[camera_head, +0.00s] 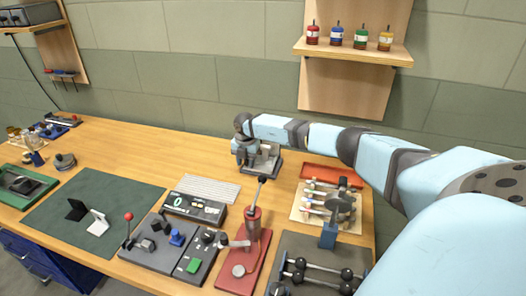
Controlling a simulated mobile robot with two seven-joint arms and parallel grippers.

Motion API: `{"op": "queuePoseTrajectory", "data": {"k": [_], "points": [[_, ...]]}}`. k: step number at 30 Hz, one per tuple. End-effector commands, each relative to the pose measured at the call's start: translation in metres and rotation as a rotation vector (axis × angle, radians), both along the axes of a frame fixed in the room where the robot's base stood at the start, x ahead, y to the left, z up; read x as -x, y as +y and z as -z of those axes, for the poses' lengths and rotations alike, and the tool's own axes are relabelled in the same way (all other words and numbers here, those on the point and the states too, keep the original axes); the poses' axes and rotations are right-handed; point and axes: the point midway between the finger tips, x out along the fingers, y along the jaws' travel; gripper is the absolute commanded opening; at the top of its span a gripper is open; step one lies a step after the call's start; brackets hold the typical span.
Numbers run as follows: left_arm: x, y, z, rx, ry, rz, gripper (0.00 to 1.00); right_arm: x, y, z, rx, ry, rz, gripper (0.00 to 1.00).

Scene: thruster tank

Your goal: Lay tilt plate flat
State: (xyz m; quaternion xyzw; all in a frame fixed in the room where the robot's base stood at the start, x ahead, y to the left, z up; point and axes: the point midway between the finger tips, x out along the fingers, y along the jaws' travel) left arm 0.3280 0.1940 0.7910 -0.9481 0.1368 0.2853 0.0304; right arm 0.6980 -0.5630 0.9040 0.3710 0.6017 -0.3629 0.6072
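My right arm reaches in from the right across the back of the table. Its gripper (244,152) points down at the far side, beside or over a small grey device (270,166) with a pale, light-coloured part. The gripper partly covers this device, and I cannot tell whether they touch. The fingers are too small to show if they are open or shut. I cannot tell for sure which thing is the tilt plate; the grey device may carry it. My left gripper is not in view.
A red stand with an upright handle (254,222), a grey control panel (170,246), a digital display box (195,207) and a peg board (318,204) crowd the front and right. A green mat (80,220) holds a black and a white piece.

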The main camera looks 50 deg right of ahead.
Motion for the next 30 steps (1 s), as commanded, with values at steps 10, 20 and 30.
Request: {"op": "queuePoseTrajectory", "data": {"k": [10, 20, 30], "points": [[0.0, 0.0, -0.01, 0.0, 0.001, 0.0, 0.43, 0.002, -0.002, -0.01, 0.002, 0.004, 0.002, 0.4], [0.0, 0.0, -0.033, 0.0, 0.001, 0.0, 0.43, 0.001, -0.001, -0.038, 0.001, 0.002, 0.001, 0.4], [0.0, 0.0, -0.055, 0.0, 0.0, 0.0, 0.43, 0.001, -0.001, -0.066, 0.001, 0.002, 0.002, 0.4]]}}
